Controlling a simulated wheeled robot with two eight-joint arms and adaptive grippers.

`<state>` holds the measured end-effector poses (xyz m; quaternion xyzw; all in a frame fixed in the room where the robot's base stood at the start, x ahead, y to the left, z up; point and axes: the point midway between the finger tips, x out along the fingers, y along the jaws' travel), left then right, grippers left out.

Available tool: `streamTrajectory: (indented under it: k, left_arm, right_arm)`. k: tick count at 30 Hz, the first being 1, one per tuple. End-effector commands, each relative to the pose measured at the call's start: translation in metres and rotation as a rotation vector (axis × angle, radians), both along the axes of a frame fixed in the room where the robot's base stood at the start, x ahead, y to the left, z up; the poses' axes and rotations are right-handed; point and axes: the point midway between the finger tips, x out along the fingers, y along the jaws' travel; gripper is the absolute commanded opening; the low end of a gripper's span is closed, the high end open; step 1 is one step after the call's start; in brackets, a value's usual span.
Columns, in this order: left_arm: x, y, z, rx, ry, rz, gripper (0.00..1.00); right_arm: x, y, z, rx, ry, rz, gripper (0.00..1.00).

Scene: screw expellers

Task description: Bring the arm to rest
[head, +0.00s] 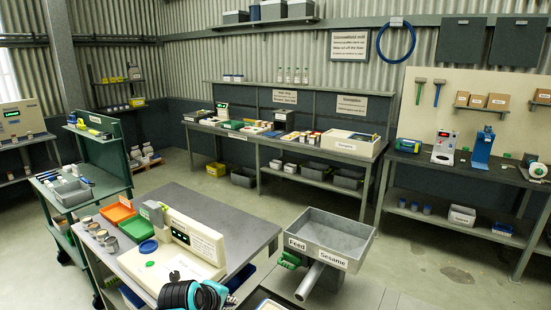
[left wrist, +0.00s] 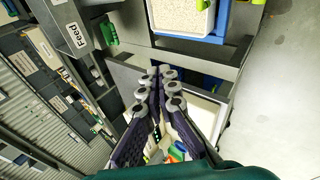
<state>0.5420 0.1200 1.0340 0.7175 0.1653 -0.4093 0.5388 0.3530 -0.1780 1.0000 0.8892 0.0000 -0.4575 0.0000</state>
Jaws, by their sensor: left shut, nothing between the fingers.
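My left arm comes in at the bottom of the head view, showing black and teal parts (head: 192,293) in front of the grey bench. Its fingertips cannot be made out there. In the left wrist view my left gripper (left wrist: 161,86) has its two dark fingers with grey round joints close together, and nothing is held between them. Below and beyond the fingers are a bench and small coloured items, apart from the fingers as far as I can tell. My right gripper is not in view.
A grey hopper (head: 325,232) labelled Feed and Sesame stands right of my left arm. A cream weighing device (head: 190,240), an orange tray (head: 118,212) and several jars sit on the grey bench (head: 215,205). A green cart (head: 105,165) stands left. Floor (head: 425,260) is open at right.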

Motion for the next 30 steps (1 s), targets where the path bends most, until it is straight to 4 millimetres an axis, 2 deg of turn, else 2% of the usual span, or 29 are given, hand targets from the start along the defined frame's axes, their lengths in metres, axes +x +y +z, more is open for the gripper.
streamTrajectory:
  k: [1, 6, 9, 12, 15, 18, 30]
  left_arm:
    - [-0.026, 0.007, 0.002, 0.091, -0.017, -0.08, 0.0]
    - [-0.102, 0.029, -0.003, 0.43, -0.061, -0.397, 0.0]
    - [-0.139, 0.041, -0.013, 0.601, -0.073, -0.565, 0.0]
    - [-0.165, 0.05, -0.023, 0.731, -0.076, -0.698, 0.0]
    - [-0.181, 0.055, -0.03, 0.812, -0.076, -0.785, 0.0]
    - [-0.188, 0.058, -0.034, 0.852, -0.075, -0.828, 0.0]
    - [-0.188, 0.058, -0.034, 0.854, -0.075, -0.83, 0.0]
  right_arm:
    - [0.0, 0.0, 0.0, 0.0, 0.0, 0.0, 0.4]
    - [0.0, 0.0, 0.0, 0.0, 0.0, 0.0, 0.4]
    - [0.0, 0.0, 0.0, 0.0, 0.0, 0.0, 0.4]
    - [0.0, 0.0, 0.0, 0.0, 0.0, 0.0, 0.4]
    - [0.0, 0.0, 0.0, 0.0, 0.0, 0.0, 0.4]
    - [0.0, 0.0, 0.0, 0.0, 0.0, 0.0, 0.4]
    - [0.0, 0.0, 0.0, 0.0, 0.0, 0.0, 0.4]
